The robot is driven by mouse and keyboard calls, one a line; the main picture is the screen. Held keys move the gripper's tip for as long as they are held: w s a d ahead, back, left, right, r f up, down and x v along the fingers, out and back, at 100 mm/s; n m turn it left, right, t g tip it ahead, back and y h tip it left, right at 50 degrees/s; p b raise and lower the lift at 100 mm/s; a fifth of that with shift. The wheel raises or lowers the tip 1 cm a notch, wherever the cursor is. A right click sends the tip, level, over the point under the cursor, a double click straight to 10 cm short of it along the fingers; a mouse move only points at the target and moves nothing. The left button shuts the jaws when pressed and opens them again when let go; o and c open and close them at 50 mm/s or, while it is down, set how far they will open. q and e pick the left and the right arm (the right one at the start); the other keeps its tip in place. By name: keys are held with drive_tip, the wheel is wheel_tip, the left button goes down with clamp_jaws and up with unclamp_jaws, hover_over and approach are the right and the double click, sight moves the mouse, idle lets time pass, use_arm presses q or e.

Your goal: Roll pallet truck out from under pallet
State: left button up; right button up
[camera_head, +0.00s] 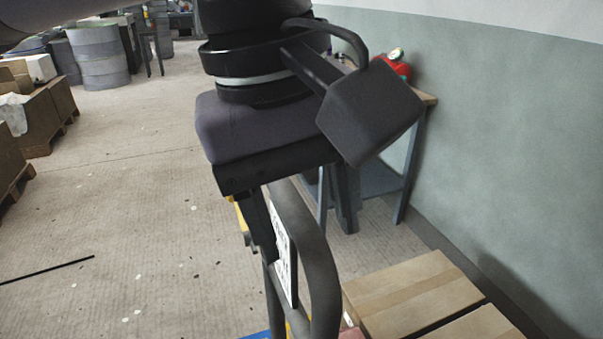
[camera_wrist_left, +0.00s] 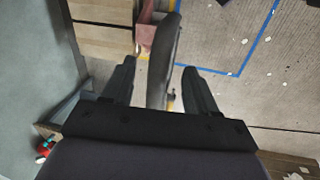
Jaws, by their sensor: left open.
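The pallet truck's dark loop handle (camera_head: 318,255) stands upright below my left gripper (camera_head: 270,232), with a white label (camera_head: 285,262) beside it. In the left wrist view the handle (camera_wrist_left: 163,60) lies between the two spread fingers of my left gripper (camera_wrist_left: 160,72), with a gap on each side. The gripper is open and not closed on it. Cardboard boxes (camera_head: 405,295) lie to the right of the handle and also show in the left wrist view (camera_wrist_left: 102,38). The truck's forks and the pallet under the boxes are hidden. My right gripper is not in view.
A table (camera_head: 410,165) with a red item (camera_head: 393,66) stands behind by the green wall (camera_head: 510,130). Boxes on pallets (camera_head: 45,115) are at the left. Blue tape (camera_wrist_left: 232,73) marks the floor. Floor left of the handle is mostly clear.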

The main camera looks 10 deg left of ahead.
sight(300, 245)
use_arm(q)
drive_tip(key=shift+w+d+f, duration=0.1)
drive_tip(key=shift+d+f, duration=0.05)
drive_tip(key=shift+f, duration=0.8)
drive_tip(key=shift+w+d+f, duration=0.1)
drive_tip(key=shift+f, duration=0.85)
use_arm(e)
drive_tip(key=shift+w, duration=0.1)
use_arm(q)
clamp_jaws()
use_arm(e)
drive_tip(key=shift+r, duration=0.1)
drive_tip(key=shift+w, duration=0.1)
